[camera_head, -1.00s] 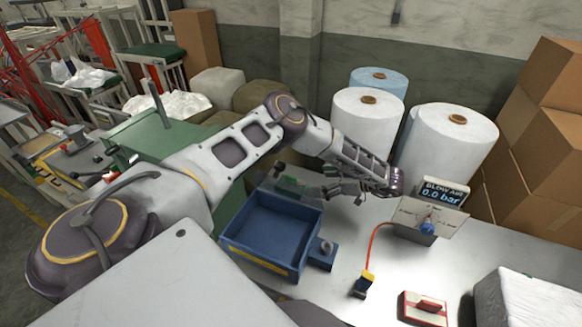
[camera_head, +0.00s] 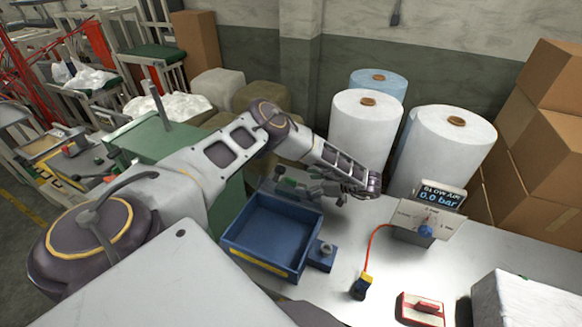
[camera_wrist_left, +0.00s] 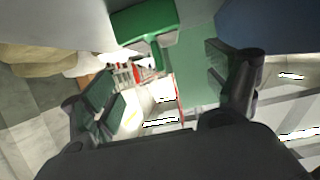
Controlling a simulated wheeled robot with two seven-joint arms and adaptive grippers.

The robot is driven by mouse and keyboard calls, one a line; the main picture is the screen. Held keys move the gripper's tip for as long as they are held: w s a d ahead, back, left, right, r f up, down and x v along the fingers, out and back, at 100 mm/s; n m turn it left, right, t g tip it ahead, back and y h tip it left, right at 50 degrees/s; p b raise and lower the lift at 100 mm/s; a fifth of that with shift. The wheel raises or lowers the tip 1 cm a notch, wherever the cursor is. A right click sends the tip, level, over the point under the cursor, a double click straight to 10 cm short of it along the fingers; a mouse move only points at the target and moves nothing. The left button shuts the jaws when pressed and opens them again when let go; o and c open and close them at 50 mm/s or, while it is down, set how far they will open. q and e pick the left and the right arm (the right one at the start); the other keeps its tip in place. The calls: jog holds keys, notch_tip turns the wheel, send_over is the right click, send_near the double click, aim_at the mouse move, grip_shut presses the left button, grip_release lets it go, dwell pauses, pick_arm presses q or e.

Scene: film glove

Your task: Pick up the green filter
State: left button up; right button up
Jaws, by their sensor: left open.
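My left gripper (camera_head: 304,188) is open, points left and is close to this green patch. In the left wrist view its fingers (camera_wrist_left: 170,98) are spread apart. I cannot tell whether they touch the pane. My right gripper is not in view.
The blue tray (camera_head: 262,262) stands empty just in front of my left gripper. A blow-air panel (camera_head: 428,222) with an orange hose stands to the right. White film rolls (camera_head: 362,135) stand behind.

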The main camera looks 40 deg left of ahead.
aim_at(296, 181)
pick_arm(q)
jog(key=shift+a, duration=0.1)
jog(key=shift+p+x, duration=0.65)
jog(key=shift+x, duration=0.45)
jog(key=shift+p+x, duration=0.4)
jog(key=shift+x, duration=1.05)
jog(key=shift+f, duration=0.1)
jog(key=shift+c, duration=0.4)
jog(key=c, duration=1.1)
